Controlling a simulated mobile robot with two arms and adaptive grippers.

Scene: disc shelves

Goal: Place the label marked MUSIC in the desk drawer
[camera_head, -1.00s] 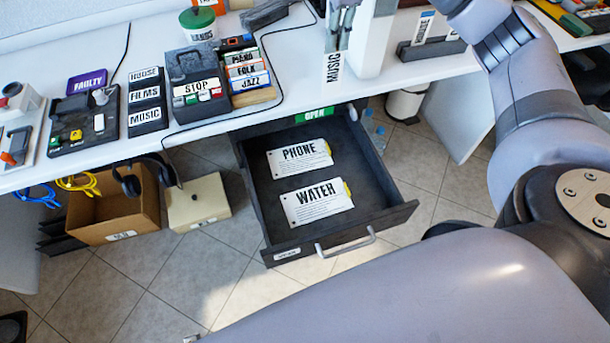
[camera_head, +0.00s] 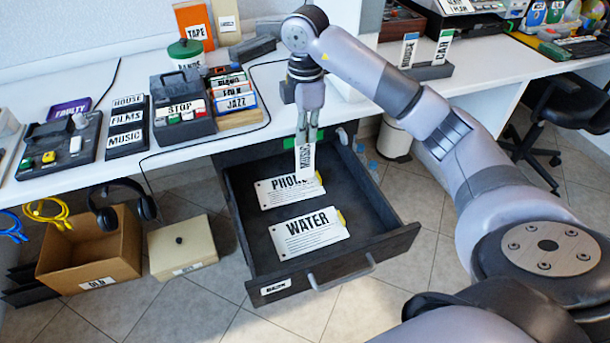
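The label marked MUSIC (camera_head: 305,162) is a white upright strip with black letters. My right gripper (camera_head: 307,135) is shut on its upper end and holds it over the back part of the open desk drawer (camera_head: 375,236). The label's lower end overlaps the PHONE card in the picture; I cannot tell whether it touches it. The dark drawer holds the white PHONE card (camera_head: 285,196) and the WATER card (camera_head: 312,238), both lying flat. My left gripper is not in view.
The drawer's front right is clear.

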